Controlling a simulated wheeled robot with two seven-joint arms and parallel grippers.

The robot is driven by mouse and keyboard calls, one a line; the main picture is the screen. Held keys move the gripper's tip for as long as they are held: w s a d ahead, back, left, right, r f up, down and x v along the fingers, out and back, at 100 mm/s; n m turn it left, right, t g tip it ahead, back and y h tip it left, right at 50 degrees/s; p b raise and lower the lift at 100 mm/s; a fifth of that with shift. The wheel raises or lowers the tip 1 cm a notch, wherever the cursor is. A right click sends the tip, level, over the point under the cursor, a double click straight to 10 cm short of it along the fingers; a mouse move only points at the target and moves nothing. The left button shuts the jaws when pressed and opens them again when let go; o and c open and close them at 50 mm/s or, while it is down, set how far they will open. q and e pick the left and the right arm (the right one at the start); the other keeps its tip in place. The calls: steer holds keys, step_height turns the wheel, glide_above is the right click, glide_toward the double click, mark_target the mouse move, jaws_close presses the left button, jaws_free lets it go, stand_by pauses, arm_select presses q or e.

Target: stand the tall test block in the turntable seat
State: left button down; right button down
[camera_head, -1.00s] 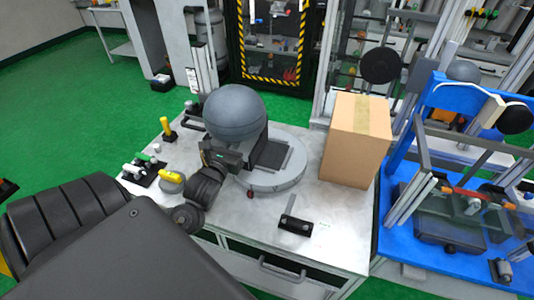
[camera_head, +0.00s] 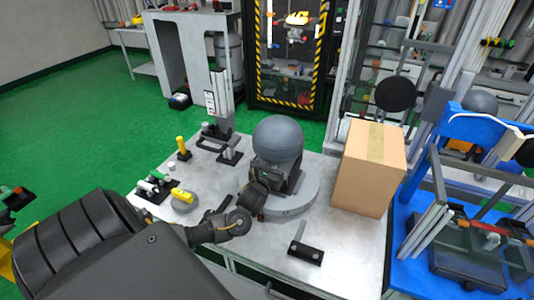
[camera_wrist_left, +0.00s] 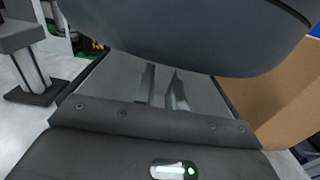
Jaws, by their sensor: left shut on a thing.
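The tall test block shows as a large grey ball (camera_head: 277,138) on a dark body, in the middle of the table. It looks upright over the light grey round turntable (camera_head: 312,196). The seat under it is hidden, so I cannot tell whether the block rests fully in it. My left gripper (camera_head: 264,184) reaches in from the left and is shut on the block's body, below the ball. In the left wrist view the ball's underside (camera_wrist_left: 200,40) fills the top, just beyond the fingers (camera_wrist_left: 163,88). My right gripper is not in view.
A cardboard box (camera_head: 368,168) stands close right of the turntable. A small black fixture with an upright handle (camera_head: 305,252) lies in front. Yellow-handled and white pieces (camera_head: 160,187) sit at the left. A grey post (camera_head: 220,100) stands behind. A blue rig (camera_head: 420,225) is at the far right.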

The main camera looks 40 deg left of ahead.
arm_select(q)
steer(key=shift+w+f, duration=0.6)
steer(key=shift+w, duration=0.1)
steer(key=shift+w+f, duration=0.15)
steer(key=shift+f, duration=1.5)
steer(key=c, duration=1.8)
jaws_free()
steer(key=shift+f, duration=0.2)
steer(key=o, duration=0.3)
steer(key=shift+d, duration=0.1)
steer(key=shift+o, duration=0.2)
steer(key=v, duration=1.2)
steer(key=shift+r, duration=0.1)
steer(key=shift+d, duration=0.1)
